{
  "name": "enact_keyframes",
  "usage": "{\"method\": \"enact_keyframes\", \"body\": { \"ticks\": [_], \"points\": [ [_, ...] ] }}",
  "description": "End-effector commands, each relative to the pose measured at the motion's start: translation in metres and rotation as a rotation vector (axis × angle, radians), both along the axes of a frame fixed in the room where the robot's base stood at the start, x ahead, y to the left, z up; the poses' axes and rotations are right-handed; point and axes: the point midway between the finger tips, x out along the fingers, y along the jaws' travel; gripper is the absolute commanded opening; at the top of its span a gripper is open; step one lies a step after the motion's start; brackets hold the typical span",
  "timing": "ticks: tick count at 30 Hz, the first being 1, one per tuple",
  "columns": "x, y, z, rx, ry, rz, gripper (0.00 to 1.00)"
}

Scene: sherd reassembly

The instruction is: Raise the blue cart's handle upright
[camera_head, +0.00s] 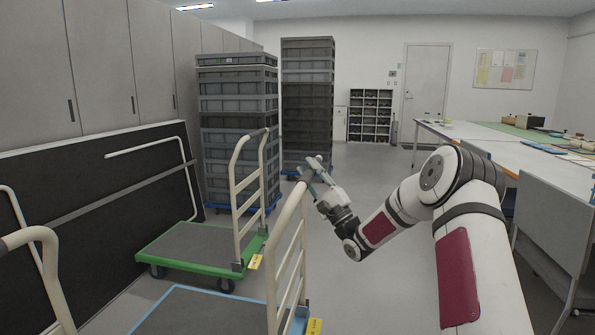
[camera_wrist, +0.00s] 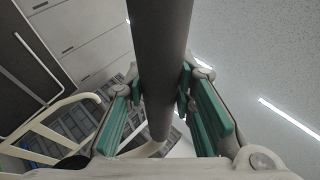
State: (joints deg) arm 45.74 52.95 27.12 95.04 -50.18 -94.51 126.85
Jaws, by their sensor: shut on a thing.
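The blue cart (camera_head: 205,312) is at the bottom of the head view, with a grey deck and blue edge. Its cream handle (camera_head: 284,228) rises from the cart's right end and looks upright or nearly so; I cannot tell the exact angle. The grey grip (camera_head: 312,164) is at its top. My gripper (camera_head: 312,177) reaches the grip from the right and is shut on it. In the wrist view the grey bar (camera_wrist: 160,60) runs between the green finger pads. The handle's base is partly cut off by the frame's lower edge.
A green cart (camera_head: 190,246) with an upright handle stands just beyond. Another cream handle (camera_head: 40,236) is at the left edge. Crate stacks (camera_head: 238,120) stand behind, dark panels lean on the left cabinets, and a white table (camera_head: 480,133) is at right. Floor beyond is open.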

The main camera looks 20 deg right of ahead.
Motion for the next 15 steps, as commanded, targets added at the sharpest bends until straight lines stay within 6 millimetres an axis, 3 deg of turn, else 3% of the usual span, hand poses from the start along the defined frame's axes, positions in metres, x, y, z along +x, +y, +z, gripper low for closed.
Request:
{"method": "enact_keyframes", "body": {
  "ticks": [2,13,14,15],
  "points": [
    [-0.0054,-0.0099,-0.0043,0.003,0.002,-0.008,0.00],
    [-0.0066,-0.0129,-0.0062,0.005,0.004,-0.012,0.00],
    [-0.0067,-0.0131,-0.0062,0.005,0.004,-0.012,0.30],
    [-0.0066,-0.0130,-0.0062,0.004,0.004,-0.013,0.39]
  ]
}}
